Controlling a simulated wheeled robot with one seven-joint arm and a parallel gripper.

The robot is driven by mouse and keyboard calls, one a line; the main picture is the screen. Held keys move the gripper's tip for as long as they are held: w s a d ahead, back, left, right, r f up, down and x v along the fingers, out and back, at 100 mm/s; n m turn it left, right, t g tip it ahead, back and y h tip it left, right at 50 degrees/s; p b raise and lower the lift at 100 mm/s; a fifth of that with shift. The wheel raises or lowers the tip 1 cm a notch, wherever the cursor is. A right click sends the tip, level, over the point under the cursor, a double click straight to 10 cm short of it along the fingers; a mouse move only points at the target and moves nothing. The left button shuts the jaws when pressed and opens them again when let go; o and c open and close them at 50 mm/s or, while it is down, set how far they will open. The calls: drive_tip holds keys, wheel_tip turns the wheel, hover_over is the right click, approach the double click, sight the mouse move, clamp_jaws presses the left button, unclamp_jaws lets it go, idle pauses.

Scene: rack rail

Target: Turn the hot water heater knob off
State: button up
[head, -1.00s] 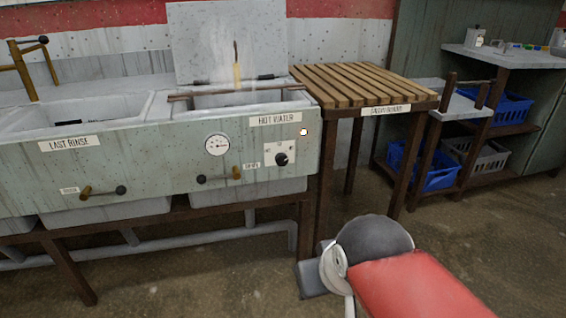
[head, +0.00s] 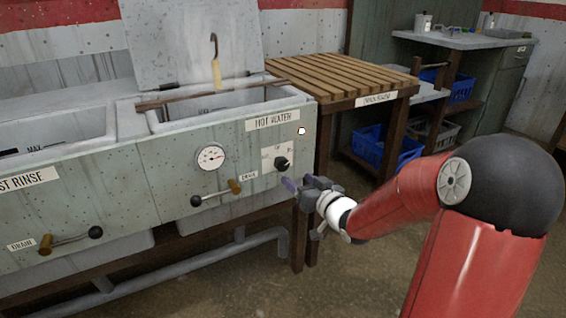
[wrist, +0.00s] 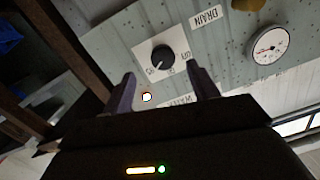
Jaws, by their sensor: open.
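The black round heater knob (head: 282,163) sits on a white plate on the front of the hot water sink unit. In the wrist view the knob (wrist: 162,54) appears upside down, with ON and OFF marks around it; its pointer direction is too small to read surely. My gripper (head: 297,182) is open and empty, just right of and below the knob in the head view. In the wrist view the fingers (wrist: 161,80) point toward the plate, with the knob beyond and between their tips, apart from them. A lit white lamp (head: 302,131) is on the panel.
A dial gauge (head: 211,158) and a drain lever (head: 216,193) are left of the knob. A slatted wooden table (head: 330,78) stands right of the sink. Open floor lies in front.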

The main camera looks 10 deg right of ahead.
sight(284, 166)
drive_tip(key=shift+t+y, duration=0.3)
drive_tip(key=shift+t, duration=0.1)
drive_tip(key=x, duration=0.8)
drive_tip(key=shift+r, duration=0.25)
drive_tip(key=shift+d, duration=0.1)
drive_tip(key=c, duration=1)
drive_tip(key=shift+b, duration=0.35)
